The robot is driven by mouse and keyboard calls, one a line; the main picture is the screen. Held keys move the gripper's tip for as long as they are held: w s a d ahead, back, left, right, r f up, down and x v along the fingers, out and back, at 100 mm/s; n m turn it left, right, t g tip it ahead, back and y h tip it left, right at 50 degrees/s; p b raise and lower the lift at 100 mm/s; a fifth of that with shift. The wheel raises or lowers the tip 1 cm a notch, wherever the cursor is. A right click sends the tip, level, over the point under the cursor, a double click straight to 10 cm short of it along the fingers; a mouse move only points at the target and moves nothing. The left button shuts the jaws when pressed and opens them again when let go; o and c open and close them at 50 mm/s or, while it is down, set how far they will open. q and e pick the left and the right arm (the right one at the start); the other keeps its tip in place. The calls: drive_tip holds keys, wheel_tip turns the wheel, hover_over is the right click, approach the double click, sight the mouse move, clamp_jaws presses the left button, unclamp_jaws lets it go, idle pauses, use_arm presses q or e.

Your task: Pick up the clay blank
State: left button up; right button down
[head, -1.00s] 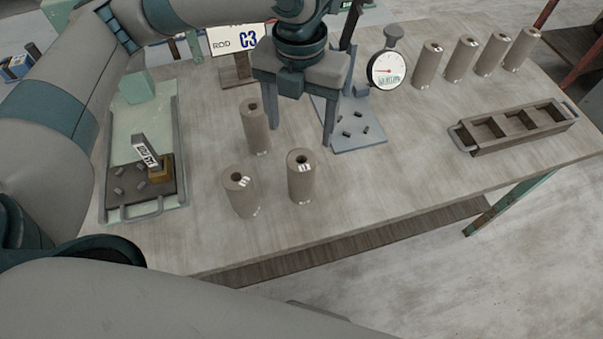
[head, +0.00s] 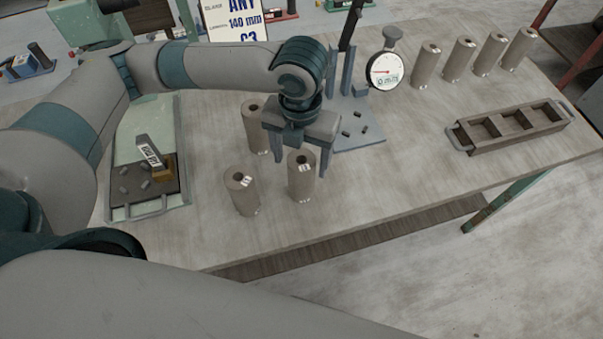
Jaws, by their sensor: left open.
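Three upright grey-brown clay cylinders with a hole in the top stand near the middle of the table: one at front left (head: 241,192), one at front right (head: 302,186) and one behind (head: 253,128). The front two carry small white labels. My left gripper (head: 301,168) is open and points down. Its fingers appear on either side of the top of the front right cylinder; I cannot tell whether they touch it. Several similar cylinders (head: 426,68) stand in a row at the back right. My right gripper is not in view.
A dial gauge (head: 385,71) stands by a grey plate (head: 358,136) with small dark pegs. A wooden compartment tray (head: 490,147) lies at right. A green tray (head: 122,150) with a dark pegged block lies at left. A sign (head: 238,20) stands behind.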

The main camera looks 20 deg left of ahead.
use_arm(q)
drive_tip(key=shift+f, duration=0.1)
drive_tip(key=shift+s+d+f+p, duration=0.1)
drive_tip(key=shift+s+f+p, duration=0.15)
drive_tip(key=shift+f+p, duration=0.35)
wheel_tip(320, 180, down, 3)
drive_tip(key=shift+s+f+p, duration=0.1)
drive_tip(key=shift+s+p, duration=0.05)
drive_tip(key=shift+p, duration=0.3)
drive_tip(key=shift+f, duration=0.35)
drive_tip(key=shift+r, duration=0.1)
drive_tip(key=c, duration=1.6)
